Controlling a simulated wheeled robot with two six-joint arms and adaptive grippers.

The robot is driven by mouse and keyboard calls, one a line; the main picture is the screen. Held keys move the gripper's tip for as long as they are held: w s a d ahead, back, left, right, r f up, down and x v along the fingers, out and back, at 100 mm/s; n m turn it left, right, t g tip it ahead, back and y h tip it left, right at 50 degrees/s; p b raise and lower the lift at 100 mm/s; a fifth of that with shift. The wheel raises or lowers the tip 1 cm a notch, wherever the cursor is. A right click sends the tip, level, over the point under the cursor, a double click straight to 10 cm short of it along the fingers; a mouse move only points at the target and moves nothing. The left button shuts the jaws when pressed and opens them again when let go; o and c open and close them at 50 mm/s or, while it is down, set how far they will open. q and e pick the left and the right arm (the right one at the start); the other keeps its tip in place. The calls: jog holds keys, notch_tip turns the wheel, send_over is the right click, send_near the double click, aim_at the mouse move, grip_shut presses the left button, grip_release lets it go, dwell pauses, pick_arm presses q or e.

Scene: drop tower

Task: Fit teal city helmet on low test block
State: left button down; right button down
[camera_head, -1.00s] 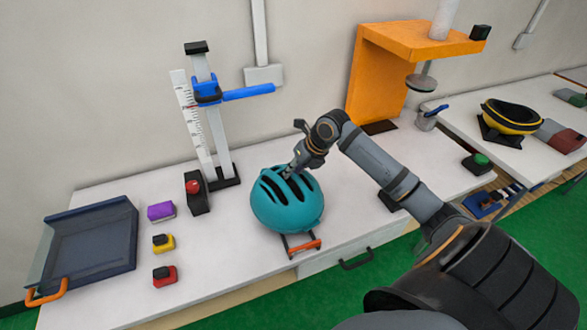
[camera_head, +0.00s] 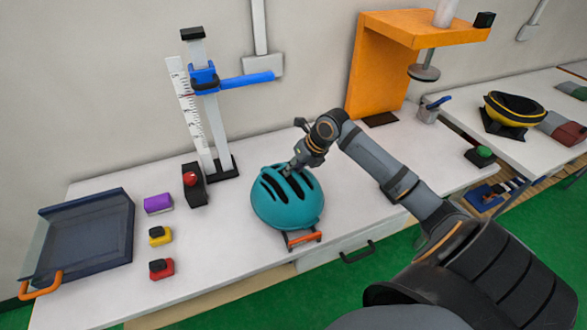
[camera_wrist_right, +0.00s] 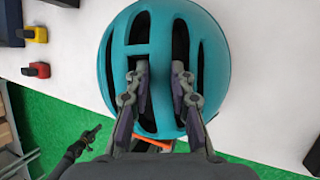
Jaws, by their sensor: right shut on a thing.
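The teal city helmet (camera_head: 287,204) is on the white table in the head view, over a low stand with an orange front (camera_head: 304,237). The helmet hides most of that stand, and I cannot tell how firmly it sits on it. My right gripper (camera_head: 290,170) reaches down onto the helmet's top. In the right wrist view, its two fingers (camera_wrist_right: 158,88) reach into the vents on either side of a rib of the helmet (camera_wrist_right: 185,40) and are shut on it.
Left of the helmet are a red-button box (camera_head: 193,184) and purple (camera_head: 158,203), yellow (camera_head: 160,236) and red (camera_head: 161,268) blocks. A dark tray (camera_head: 128,240) lies at far left. A measuring post with a blue arm (camera_head: 245,81) stands behind. An orange frame (camera_head: 372,70) stands at the back right.

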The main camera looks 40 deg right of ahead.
jog(key=shift+f+b, duration=0.45)
jog(key=shift+f, duration=0.1)
jog(key=shift+r, duration=0.1)
jog(key=c, duration=1.1)
grip_release()
jog(key=c, duration=0.3)
jog(key=shift+c, duration=0.2)
jog(key=shift+r, duration=0.15)
jog(key=shift+r+p, duration=0.95)
